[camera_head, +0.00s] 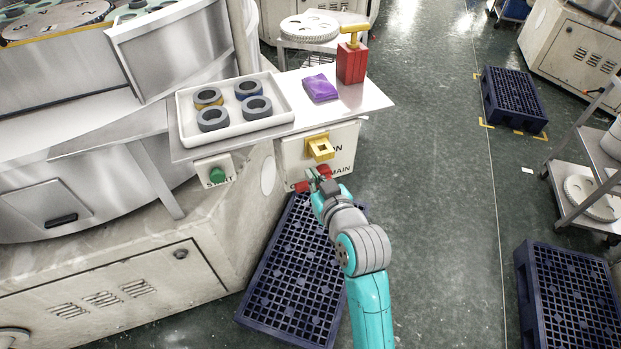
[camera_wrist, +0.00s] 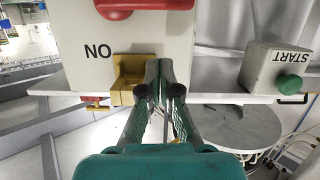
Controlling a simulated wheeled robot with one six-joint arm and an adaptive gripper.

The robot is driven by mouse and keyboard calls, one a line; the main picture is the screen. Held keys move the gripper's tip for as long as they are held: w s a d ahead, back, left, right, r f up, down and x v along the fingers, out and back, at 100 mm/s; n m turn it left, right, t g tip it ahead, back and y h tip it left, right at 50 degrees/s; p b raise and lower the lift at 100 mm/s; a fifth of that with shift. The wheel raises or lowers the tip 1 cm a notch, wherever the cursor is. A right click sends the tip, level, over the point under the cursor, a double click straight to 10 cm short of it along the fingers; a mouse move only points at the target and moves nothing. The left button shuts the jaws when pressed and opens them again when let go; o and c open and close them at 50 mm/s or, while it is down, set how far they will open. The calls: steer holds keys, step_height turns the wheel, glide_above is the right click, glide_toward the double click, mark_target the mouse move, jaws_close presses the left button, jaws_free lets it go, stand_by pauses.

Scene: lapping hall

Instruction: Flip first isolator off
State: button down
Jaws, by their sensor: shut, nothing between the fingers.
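The isolator (camera_head: 342,158) is a pale box under the front edge of the steel shelf, with ON and MAIN lettering. Its red handle (camera_head: 323,171) lies across the lower face, partly hidden behind my gripper (camera_head: 312,179). A yellow square block (camera_head: 320,148) sits above the handle. In the wrist view, which is upside down, the red handle (camera_wrist: 145,5) is at the top edge and the yellow block (camera_wrist: 132,78) is just left of my gripper (camera_wrist: 166,75). My fingers are shut and empty in front of the box. Contact with it cannot be told.
A green START button (camera_head: 217,175) is on a small box to the left. The shelf holds a white tray (camera_head: 185,130) of rings, a purple packet (camera_head: 320,88) and a red block with a yellow handle (camera_head: 352,63). A blue pallet (camera_head: 290,280) lies below.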

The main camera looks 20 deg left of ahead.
steer(key=v, duration=0.8)
stand_by(0.4)
